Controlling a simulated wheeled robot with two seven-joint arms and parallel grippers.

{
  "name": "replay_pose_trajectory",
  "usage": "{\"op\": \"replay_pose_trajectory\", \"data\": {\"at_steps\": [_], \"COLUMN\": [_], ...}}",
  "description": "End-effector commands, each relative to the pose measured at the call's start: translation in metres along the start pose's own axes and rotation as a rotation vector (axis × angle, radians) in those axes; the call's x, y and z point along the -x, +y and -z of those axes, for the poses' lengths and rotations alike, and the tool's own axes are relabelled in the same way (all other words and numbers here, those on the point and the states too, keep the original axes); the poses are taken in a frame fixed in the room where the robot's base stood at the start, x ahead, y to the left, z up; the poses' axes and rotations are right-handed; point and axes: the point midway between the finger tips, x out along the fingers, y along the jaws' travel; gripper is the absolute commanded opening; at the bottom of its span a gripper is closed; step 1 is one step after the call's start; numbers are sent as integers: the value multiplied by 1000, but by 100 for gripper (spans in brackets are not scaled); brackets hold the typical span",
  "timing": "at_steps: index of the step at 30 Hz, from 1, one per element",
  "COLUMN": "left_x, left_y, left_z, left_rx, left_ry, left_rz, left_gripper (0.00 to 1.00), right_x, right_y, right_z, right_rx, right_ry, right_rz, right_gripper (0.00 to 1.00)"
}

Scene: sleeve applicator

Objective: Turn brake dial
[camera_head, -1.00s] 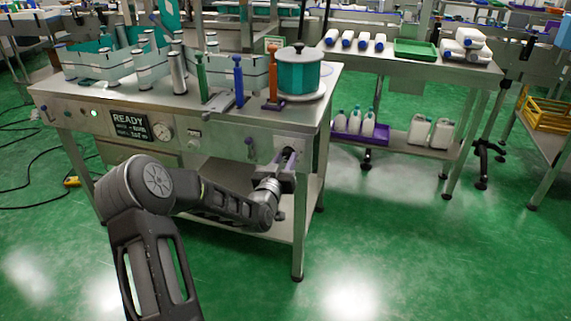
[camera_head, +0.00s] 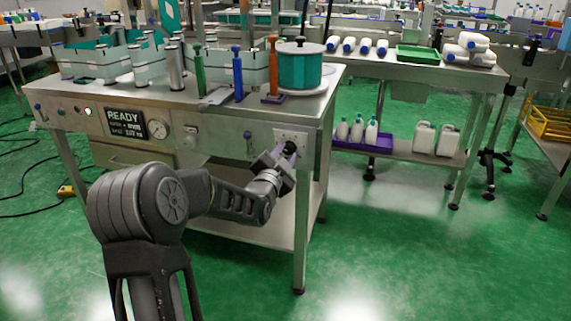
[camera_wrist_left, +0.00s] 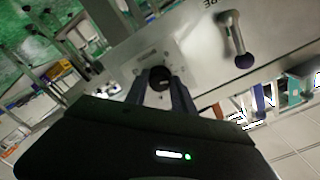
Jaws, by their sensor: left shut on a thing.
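The brake dial (camera_head: 291,146) is a dark round knob on a pale plate at the right end of the machine's front panel. My left gripper (camera_head: 285,154) is at the dial, its fingers pointing into the panel and its body tilted. In the left wrist view the dark dial (camera_wrist_left: 160,78) sits between the two fingertips of my left gripper (camera_wrist_left: 161,84), which is shut on it. The fingers partly hide the dial, and its pointer or marks are too small to read. My right gripper is in neither view.
A lever with a purple knob (camera_head: 249,147) is just left of the dial; a gauge (camera_head: 158,129) and READY display (camera_head: 126,124) are farther left. A teal reel (camera_head: 299,68) stands above. The green floor (camera_head: 400,250) on the right is clear.

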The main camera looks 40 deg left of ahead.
Motion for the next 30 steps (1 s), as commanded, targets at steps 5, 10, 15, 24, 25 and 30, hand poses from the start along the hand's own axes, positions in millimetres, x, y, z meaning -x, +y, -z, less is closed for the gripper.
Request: {"op": "replay_pose_trajectory", "data": {"at_steps": [5,10,15,24,25,30], "left_x": [0,0,0,0,0,0], "left_y": [2,1,0,-1,-1,-1], "left_z": [-2,-2,-1,-1,-1,-1], "left_rx": [-150,-265,-338,-376,-376,-375], "left_ry": [1,0,-1,-2,-2,-2], "left_rz": [1,0,0,0,0,-1], "left_gripper": [0,0,0,0,0,0], "right_x": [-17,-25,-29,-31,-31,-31], "right_y": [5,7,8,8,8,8], "right_z": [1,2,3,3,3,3], "right_rx": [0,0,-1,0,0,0], "right_ry": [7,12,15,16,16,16], "right_rz": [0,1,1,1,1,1], "right_gripper": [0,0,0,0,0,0]}}
